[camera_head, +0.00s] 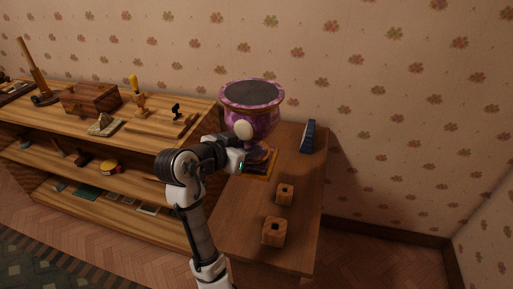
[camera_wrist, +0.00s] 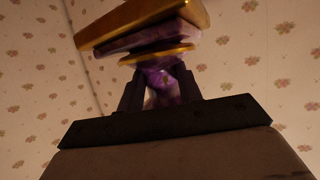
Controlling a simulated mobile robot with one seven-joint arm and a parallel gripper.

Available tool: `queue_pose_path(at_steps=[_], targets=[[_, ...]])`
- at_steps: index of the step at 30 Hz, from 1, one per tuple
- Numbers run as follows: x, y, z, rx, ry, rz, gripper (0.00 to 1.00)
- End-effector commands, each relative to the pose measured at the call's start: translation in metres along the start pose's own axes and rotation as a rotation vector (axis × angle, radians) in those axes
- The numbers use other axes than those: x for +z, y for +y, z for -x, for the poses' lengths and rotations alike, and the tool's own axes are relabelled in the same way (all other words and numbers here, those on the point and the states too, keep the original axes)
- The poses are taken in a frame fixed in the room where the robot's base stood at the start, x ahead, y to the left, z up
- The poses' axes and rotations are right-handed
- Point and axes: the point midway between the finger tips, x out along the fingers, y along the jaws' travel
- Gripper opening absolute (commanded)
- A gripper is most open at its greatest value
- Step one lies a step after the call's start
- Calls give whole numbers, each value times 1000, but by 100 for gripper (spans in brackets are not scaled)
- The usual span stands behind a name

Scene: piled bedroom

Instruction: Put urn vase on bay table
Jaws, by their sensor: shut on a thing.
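The urn vase (camera_head: 252,98) is purple with a wide dark mouth and stands upright over the far part of the wooden table (camera_head: 240,215), which I take to be the bay table. Its square gold-edged base shows just above or on the tabletop; I cannot tell whether it touches. My gripper (camera_head: 244,160) reaches in from the left and is shut on the vase's narrow lower part. In the wrist view the two dark fingers of my gripper (camera_wrist: 160,92) sit either side of the purple stem, with the vase's base (camera_wrist: 150,28) beyond them.
Two small wooden blocks with holes (camera_head: 285,194) (camera_head: 274,232) stand on the table's near half. A dark blue upright object (camera_head: 308,136) stands at its far right. A wooden shelf unit (camera_head: 60,120) with several objects is on the left. The patterned wall is close behind.

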Motion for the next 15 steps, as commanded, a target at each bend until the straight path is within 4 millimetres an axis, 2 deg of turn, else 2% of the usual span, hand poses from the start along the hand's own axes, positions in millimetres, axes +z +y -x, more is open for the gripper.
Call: queue_pose_path(at_steps=[15], targets=[[91, 0, -38, -1, 7, 0, 3]])
